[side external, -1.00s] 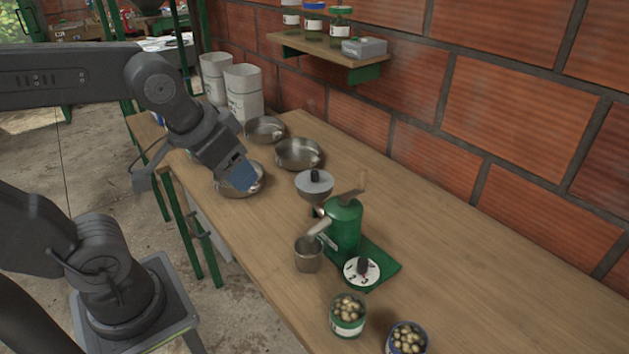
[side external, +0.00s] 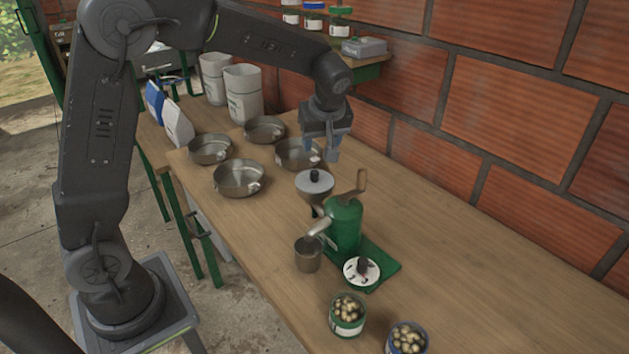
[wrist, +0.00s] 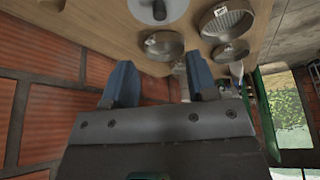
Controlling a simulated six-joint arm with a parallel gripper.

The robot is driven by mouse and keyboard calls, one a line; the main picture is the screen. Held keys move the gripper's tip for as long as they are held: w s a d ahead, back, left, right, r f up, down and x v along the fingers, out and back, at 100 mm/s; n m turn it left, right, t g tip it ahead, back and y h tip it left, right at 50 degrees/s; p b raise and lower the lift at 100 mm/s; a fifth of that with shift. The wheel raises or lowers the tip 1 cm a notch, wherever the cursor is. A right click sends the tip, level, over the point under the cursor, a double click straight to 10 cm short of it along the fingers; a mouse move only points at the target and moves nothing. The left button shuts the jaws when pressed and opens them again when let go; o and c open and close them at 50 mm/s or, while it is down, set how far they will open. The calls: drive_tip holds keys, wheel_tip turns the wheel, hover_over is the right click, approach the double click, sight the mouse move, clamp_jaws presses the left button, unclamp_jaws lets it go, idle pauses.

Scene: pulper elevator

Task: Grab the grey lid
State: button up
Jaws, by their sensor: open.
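The grey lid (side external: 314,182) with a black knob sits on top of the hopper of the green pulper (side external: 344,222). My gripper (side external: 322,160) is open and empty, above and behind the lid, near the wall side of the table. In the wrist view my two blue fingers (wrist: 160,85) are spread apart with nothing between them. The lid (wrist: 152,8) shows at the top edge of the wrist view, partly cut off, with its black knob, beyond the fingertips.
Several metal pans (side external: 238,178) stand left of the pulper. A metal cup (side external: 308,254) and jars of beans (side external: 347,315) are in front. The brick wall (side external: 520,130) and shelf (side external: 362,68) are close behind my gripper. The table's right side is clear.

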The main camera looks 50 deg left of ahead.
sight(315, 172)
drive_tip(key=x, duration=1.2)
drive_tip(key=shift+f, duration=0.1)
clamp_jaws()
